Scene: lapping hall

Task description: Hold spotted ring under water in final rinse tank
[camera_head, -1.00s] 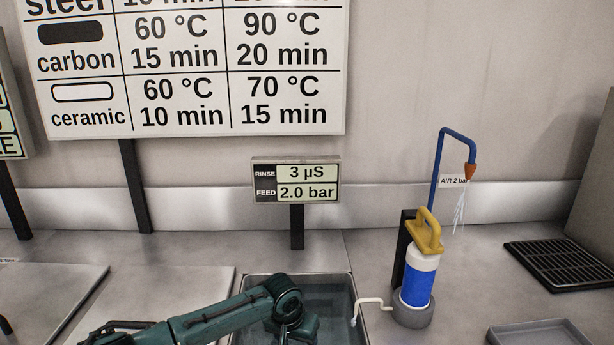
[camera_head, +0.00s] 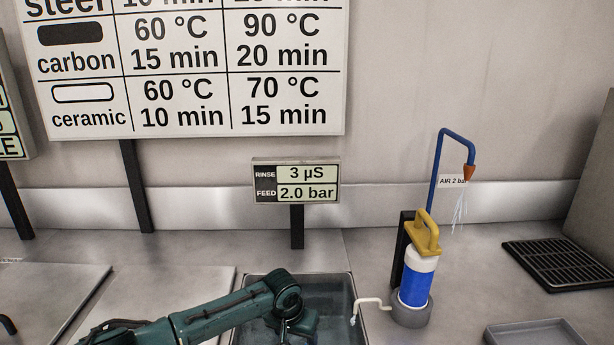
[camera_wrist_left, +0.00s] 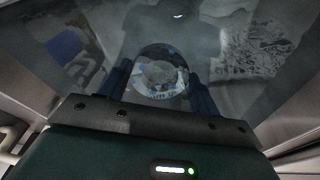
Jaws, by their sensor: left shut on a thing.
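The final rinse tank (camera_head: 350,292) is a sunken metal basin with water (camera_head: 330,296) at the bottom centre of the head view. My left arm reaches over it from the left, with its wrist inside the tank outline; the fingers are hidden there. My right gripper is out of view.
A blue and white cartridge (camera_head: 416,284) with a yellow handle and a pale spout stands right of the tank. Behind it rises a blue air pipe (camera_head: 437,170). A small sign (camera_head: 297,182) reads 3 µS and 2.0 bar. A grey tray (camera_head: 540,334) lies at the right.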

